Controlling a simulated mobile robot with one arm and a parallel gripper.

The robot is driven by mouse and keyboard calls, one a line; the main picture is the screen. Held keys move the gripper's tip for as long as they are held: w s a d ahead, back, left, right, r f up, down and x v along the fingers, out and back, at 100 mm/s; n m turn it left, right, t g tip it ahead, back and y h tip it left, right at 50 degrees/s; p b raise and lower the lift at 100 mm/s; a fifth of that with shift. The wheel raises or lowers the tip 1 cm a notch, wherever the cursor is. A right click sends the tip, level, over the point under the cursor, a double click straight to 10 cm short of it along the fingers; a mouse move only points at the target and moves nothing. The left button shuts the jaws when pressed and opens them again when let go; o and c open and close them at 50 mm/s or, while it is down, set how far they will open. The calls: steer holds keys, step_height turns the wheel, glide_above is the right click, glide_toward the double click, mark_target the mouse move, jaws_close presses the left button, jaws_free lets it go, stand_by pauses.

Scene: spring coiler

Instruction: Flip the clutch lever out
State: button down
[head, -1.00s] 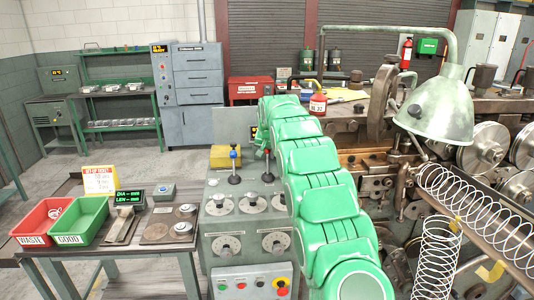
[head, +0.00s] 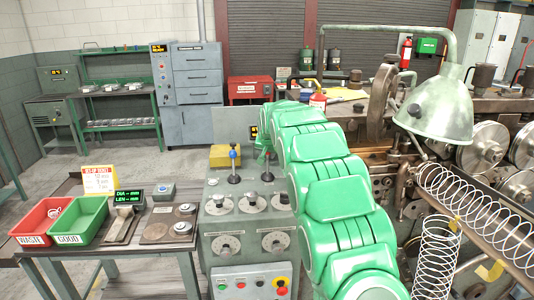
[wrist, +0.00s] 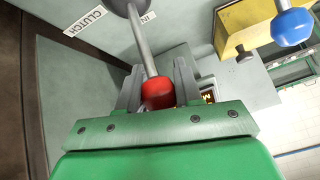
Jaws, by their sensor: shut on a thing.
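The clutch lever is a grey rod with a red knob (wrist: 158,93). In the wrist view it rises from a dark round base beside a label reading CLUTCH (wrist: 83,22). My gripper (wrist: 158,84) is shut on the red knob, with a grey finger on each side of it. In the head view the lower part of this lever (head: 267,172) stands on the grey control console (head: 225,270).
A second lever with a blue knob (head: 234,154) stands just left on the console; the blue knob (wrist: 292,26) also shows in the wrist view. A yellow box (head: 223,155) sits behind it. The coiling machine (head: 385,100) and lamp (head: 440,108) stand to the right.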

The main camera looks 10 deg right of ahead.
mark_target(268, 157)
steer(key=shift+s+r+t, duration=0.15)
steer(key=shift+s+t, duration=0.4)
steer(key=shift+t, duration=0.05)
steer(key=shift+s+t, duration=1.4)
steer(key=shift+t, duration=0.2)
steer(key=c, duration=0.8)
jaws_free()
steer(key=shift+s, duration=0.15)
steer(key=shift+f+v, duration=0.2)
steer(key=shift+v, duration=3.55)
steer(key=shift+s, duration=0.15)
